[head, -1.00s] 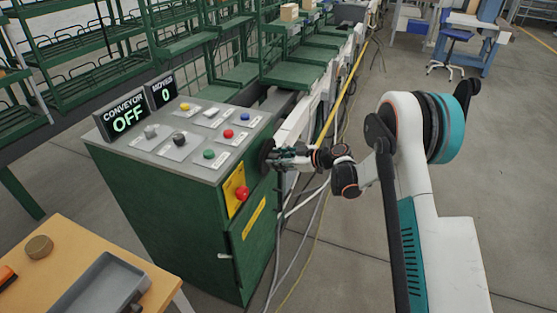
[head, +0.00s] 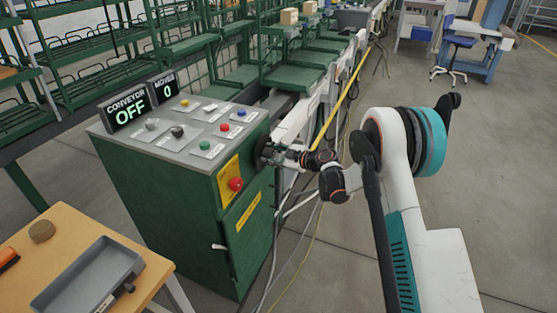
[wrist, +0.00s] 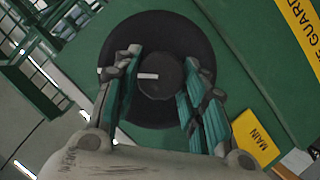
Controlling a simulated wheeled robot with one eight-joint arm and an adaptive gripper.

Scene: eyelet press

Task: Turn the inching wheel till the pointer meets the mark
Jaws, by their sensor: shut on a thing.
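The inching wheel (wrist: 163,25) is a dark round disc on the green side of the control cabinet. In the wrist view its raised black hub (wrist: 165,88) carries a short white line (wrist: 148,76), lying nearly level and left of the hub's middle. My gripper (wrist: 161,66) has one finger on each side of the hub and is shut on it. In the head view my gripper (head: 275,156) reaches the wheel (head: 262,151) from the right and partly hides it.
The cabinet's top (head: 160,146) has several buttons and knobs, and a display (head: 126,113) reading CONVEYOR OFF. A red button (head: 236,184) sits on its front. A wooden table (head: 62,225) with a grey tray (head: 85,284) stands front left. Cables hang below my arm.

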